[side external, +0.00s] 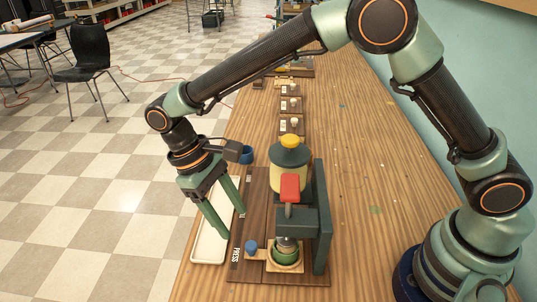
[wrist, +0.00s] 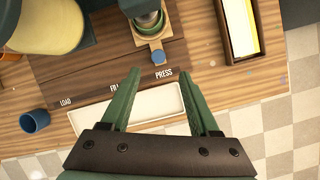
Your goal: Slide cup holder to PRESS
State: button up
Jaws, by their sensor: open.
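The cup holder, a small wooden slider (side external: 285,266) with a blue knob (side external: 251,246), sits at the near end of the dark board, beside the PRESS label (side external: 236,255). A green cup (side external: 284,255) stands in it beneath the press head. The wrist view shows the holder (wrist: 148,38) with its blue knob (wrist: 158,57) just above the word PRESS (wrist: 164,74). My gripper (side external: 231,224) is open and empty, fingers pointing down, to the left of the knob and apart from it. In the wrist view my gripper (wrist: 162,73) has its fingertips either side of PRESS, below the knob.
The dark green press frame (side external: 320,222) with its red handle (side external: 290,187) rises around the cup. A yellow tank (side external: 289,170) stands behind it. A white tray (side external: 197,247) lies along the left table edge. A blue cup (wrist: 34,121) stands near LOAD. Right tabletop is mostly clear.

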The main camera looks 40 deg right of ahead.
jog(key=v, duration=0.4)
jog(key=shift+a+r, duration=0.1)
jog(key=shift+r, duration=0.15)
jog(key=d+r+m+t+y, duration=0.1)
jog(key=d+r+t, duration=0.1)
jog(key=d, duration=0.4)
jog(key=s+d+r+m+t+y, duration=0.1)
jog(key=d+r+t, duration=0.1)
jog(key=d+r, duration=0.3)
jog(key=s+d+r+m+t+y, duration=0.1)
jog(key=d+r+t, duration=0.1)
jog(key=d+r, duration=0.2)
jog(key=shift+s+d+r+t, duration=0.1)
jog(key=shift+d+t, duration=0.1)
jog(key=shift+d, duration=0.65)
jog(key=shift+s+d+r+t, duration=0.1)
jog(key=shift+d+t, duration=0.1)
jog(key=shift+d, duration=0.6)
jog(key=s+d+m+t, duration=0.1)
jog(key=s+d+t, duration=0.1)
jog(key=s+d, duration=0.2)
jog(key=shift+s+d+f+m+h, duration=0.25)
jog(key=shift+d+f, duration=0.2)
jog(key=shift+d, duration=0.7)
